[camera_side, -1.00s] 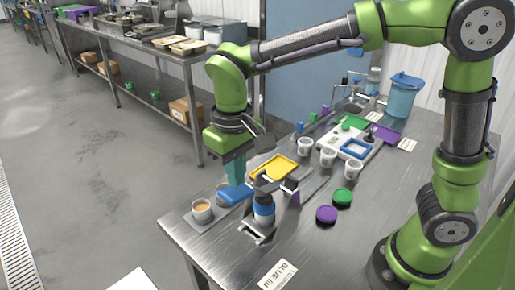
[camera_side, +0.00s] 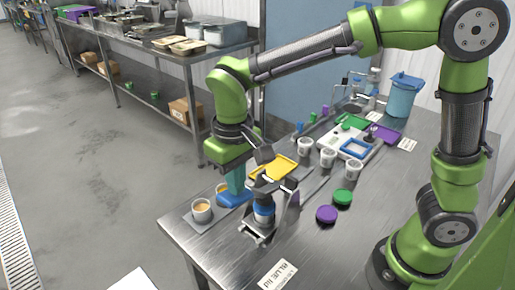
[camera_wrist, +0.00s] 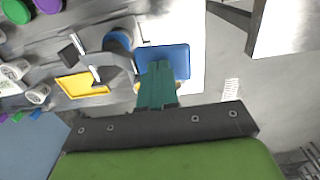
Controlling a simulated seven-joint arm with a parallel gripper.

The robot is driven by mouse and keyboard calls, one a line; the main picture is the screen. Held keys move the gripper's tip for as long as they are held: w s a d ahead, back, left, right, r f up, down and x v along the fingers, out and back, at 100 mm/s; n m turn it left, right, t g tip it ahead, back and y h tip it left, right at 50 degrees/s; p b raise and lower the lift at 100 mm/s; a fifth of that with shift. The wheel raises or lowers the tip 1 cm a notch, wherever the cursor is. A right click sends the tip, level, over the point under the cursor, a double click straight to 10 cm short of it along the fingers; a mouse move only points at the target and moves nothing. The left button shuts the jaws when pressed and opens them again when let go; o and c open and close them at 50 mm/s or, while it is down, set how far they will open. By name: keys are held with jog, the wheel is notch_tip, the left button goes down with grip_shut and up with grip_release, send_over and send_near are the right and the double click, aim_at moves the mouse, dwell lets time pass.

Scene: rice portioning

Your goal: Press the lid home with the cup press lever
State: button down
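The cup press (camera_side: 287,205) stands near the front left corner of the steel table. A cup with a blue band (camera_side: 263,213) sits in it; its top is hidden under the press arm, so I cannot tell how the lid sits. The press lever ends in a flat blue paddle (camera_side: 233,199), which reaches left from the press. It also shows in the wrist view (camera_wrist: 178,60). My gripper (camera_side: 235,188) has teal fingers with no gap showing between them. The fingertips are over the paddle and appear to touch it from above; in the wrist view the fingers (camera_wrist: 158,68) overlap its middle.
An open cup with tan contents (camera_side: 202,209) stands left of the paddle. A yellow tray (camera_side: 284,165) lies behind the press. Purple (camera_side: 327,214) and green (camera_side: 342,196) lids lie to the right, with several white cups (camera_side: 327,158) behind.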

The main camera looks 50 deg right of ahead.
jog(key=shift+a+f, duration=0.15)
jog(key=shift+f, duration=1.75)
dwell(0.4)
jog(key=shift+d+r, duration=0.2)
jog(key=shift+r, duration=2.7)
jog(key=shift+d, duration=0.1)
jog(key=s+d+r+m+t+y, duration=0.1)
jog(key=s+d+r+m+t, duration=0.1)
jog(key=s+d, duration=0.3)
jog(key=s+d+r+m+t+y, duration=0.1)
jog(key=s+d+r+m+t, duration=0.1)
jog(key=s+d+t, duration=0.3)
jog(key=d, duration=0.4)
jog(key=shift+r, duration=0.3)
